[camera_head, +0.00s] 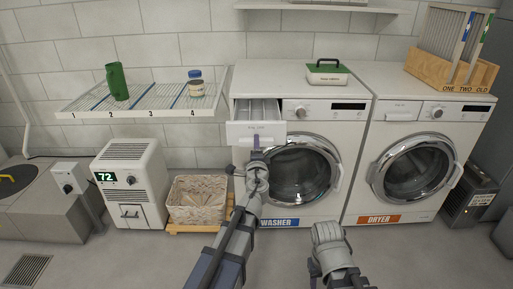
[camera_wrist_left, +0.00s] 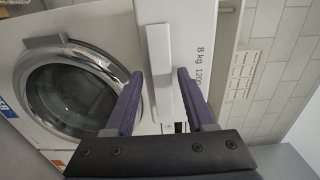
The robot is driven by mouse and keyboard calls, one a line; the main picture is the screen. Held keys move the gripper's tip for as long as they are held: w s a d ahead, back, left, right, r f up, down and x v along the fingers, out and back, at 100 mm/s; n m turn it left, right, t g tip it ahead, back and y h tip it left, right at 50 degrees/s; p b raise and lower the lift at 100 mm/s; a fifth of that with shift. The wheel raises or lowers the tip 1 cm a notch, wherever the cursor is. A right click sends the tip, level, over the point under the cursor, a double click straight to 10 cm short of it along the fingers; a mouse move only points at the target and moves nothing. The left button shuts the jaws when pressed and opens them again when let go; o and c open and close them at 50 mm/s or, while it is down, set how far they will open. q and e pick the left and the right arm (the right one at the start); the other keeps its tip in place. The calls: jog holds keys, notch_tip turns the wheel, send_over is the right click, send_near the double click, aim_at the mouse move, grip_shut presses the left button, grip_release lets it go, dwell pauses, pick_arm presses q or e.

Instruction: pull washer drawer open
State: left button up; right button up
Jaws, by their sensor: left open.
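The white washer (camera_head: 330,205) stands at centre with a round glass door and a blue WASHER label. Its drawer (camera_head: 256,108) sticks out at the upper left, and its inner compartments show from above. My left gripper (camera_head: 256,145) is at the lower edge of the drawer front. In the left wrist view, the purple fingers of my left gripper (camera_wrist_left: 160,74) are apart, with the pale drawer front (camera_wrist_left: 160,55) between and beyond them. I cannot tell whether they touch it. My right gripper (camera_head: 328,236) is low in front of the washer, and its fingers are not clear.
The dryer (camera_head: 408,160) stands right of the washer. A green-lidded box (camera_head: 327,72) is on the washer top. A wicker basket (camera_head: 198,199) and a white unit reading 72 (camera_head: 131,182) stand to the left, below a wire shelf (camera_head: 145,101). Floor in front is clear.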

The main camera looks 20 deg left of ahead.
pick_arm(q)
jog(key=shift+s, duration=0.1)
jog(key=v, duration=0.7)
jog(key=shift+s, duration=0.3)
jog(key=shift+d, duration=0.1)
